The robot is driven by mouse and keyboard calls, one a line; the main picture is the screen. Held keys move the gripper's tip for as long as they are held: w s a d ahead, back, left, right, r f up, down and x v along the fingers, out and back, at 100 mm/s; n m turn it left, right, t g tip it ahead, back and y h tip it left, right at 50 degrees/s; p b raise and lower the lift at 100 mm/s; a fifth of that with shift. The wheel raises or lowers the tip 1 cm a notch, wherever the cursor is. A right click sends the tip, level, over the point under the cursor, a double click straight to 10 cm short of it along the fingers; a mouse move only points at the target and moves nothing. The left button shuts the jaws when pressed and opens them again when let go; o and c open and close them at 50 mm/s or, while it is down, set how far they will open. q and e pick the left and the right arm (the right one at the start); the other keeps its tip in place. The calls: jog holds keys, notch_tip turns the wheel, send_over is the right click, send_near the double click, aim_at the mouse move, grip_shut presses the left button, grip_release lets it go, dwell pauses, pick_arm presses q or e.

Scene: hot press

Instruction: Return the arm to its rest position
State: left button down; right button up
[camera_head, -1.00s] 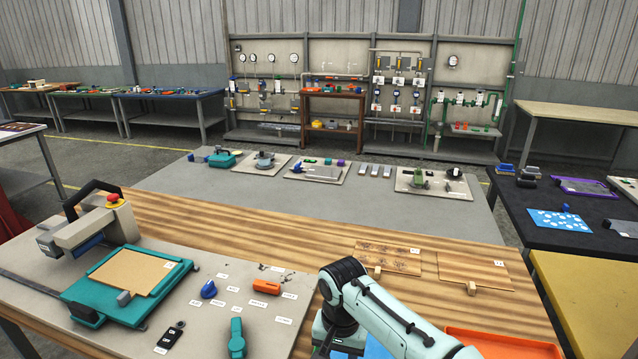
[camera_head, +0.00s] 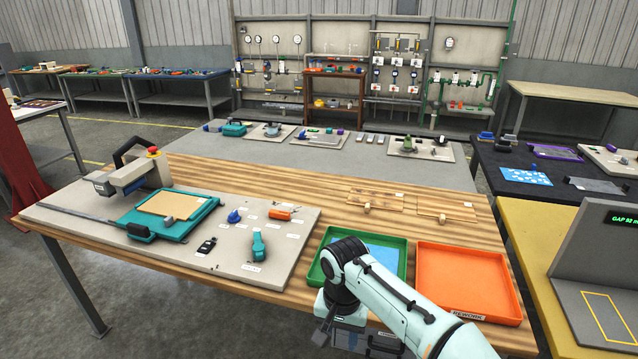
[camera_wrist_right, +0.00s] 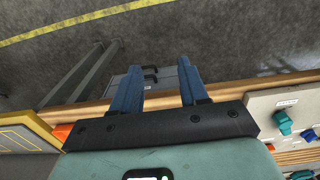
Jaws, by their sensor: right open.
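My right arm (camera_head: 395,305) comes in from the lower right of the head view, over the front of the wooden bench (camera_head: 300,172). It bends at a dark joint and its hand hangs down at the bench's front edge, mostly hidden. In the right wrist view my right gripper (camera_wrist_right: 157,82) is open, with two blue fingers apart and nothing held between them. The fingers point out past the bench edge toward the floor, with grey drawers behind them. My left gripper is not in view.
A green tray (camera_head: 398,244) holding something blue and an orange tray (camera_head: 425,272) lie beside the arm. A hot press (camera_head: 130,180) and small tools stand on a grey board (camera_head: 75,205) at left. A yellow table (camera_head: 530,262) stands at right.

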jog(key=s+d+f+n+g+y, duration=0.1)
jog(key=s+f, duration=0.2)
jog(key=f, duration=1.1)
jog(key=s+d+f+g+y, duration=0.1)
jog(key=s+d+f+y, duration=0.15)
jog(key=f, duration=1.25)
jog(key=s+d+f, duration=0.1)
jog(key=s+f, duration=0.3)
jog(key=s, duration=0.4)
jog(key=s+d+f+m, duration=0.1)
jog(key=s+f, duration=0.3)
jog(key=s, duration=0.4)
jog(key=s+d+f+t+p, duration=0.1)
jog(key=s+f, duration=0.3)
jog(key=s, duration=0.4)
jog(key=shift+d+m, duration=0.4)
jog(key=shift+d, duration=0.45)
